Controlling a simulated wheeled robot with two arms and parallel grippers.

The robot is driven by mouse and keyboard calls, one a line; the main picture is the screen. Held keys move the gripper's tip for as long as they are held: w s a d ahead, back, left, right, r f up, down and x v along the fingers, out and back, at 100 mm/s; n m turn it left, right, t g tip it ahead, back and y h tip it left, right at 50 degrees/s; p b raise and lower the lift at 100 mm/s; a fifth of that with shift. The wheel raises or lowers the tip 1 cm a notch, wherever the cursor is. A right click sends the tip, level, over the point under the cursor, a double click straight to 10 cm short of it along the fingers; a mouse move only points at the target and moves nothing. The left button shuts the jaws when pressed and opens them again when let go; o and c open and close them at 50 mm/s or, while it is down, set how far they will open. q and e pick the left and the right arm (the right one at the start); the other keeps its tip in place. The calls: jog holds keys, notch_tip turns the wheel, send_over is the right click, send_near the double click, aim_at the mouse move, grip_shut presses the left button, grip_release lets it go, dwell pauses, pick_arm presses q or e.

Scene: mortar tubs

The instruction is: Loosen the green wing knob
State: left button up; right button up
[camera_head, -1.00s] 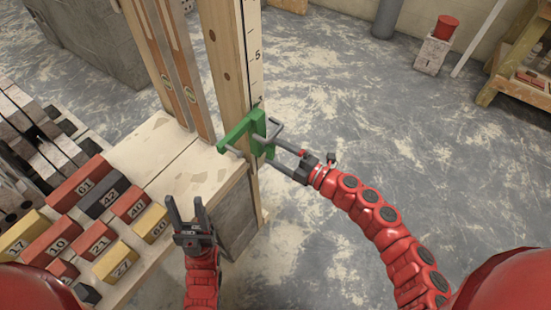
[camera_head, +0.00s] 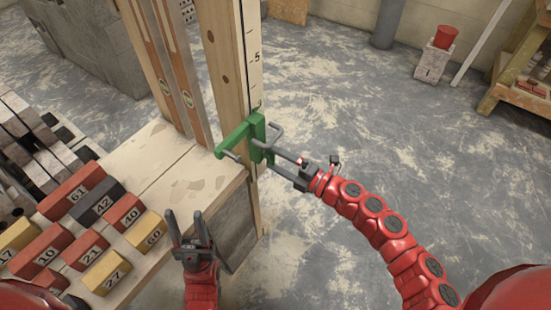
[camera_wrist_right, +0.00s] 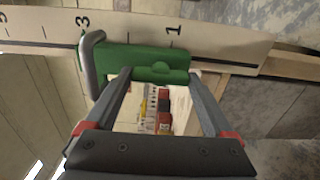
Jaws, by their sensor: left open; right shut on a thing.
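A green clamp (camera_head: 236,136) with a bent grey rod sits on the upright wooden post, just below the "5" of its scale. In the right wrist view the green wing knob (camera_wrist_right: 160,72) lies between the fingertips of my right gripper (camera_wrist_right: 160,78). In the head view this gripper (camera_head: 271,147) reaches the clamp from the right, and its fingers hide part of the knob. It is shut on the knob. My left gripper (camera_head: 186,214) is open and empty, pointing up in front of the bench, apart from the clamp.
Numbered red, yellow and dark blocks (camera_head: 85,225) lie on the bench (camera_head: 185,180) at left. Wooden posts and levels (camera_head: 175,80) stand behind it. The floor (camera_head: 360,120) to the right is open.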

jog(key=o, duration=1.1)
jog(key=shift+d, duration=0.1)
jog(key=p+v, duration=0.1)
jog(key=v, duration=1.6)
jog(key=shift+s+r, duration=0.1)
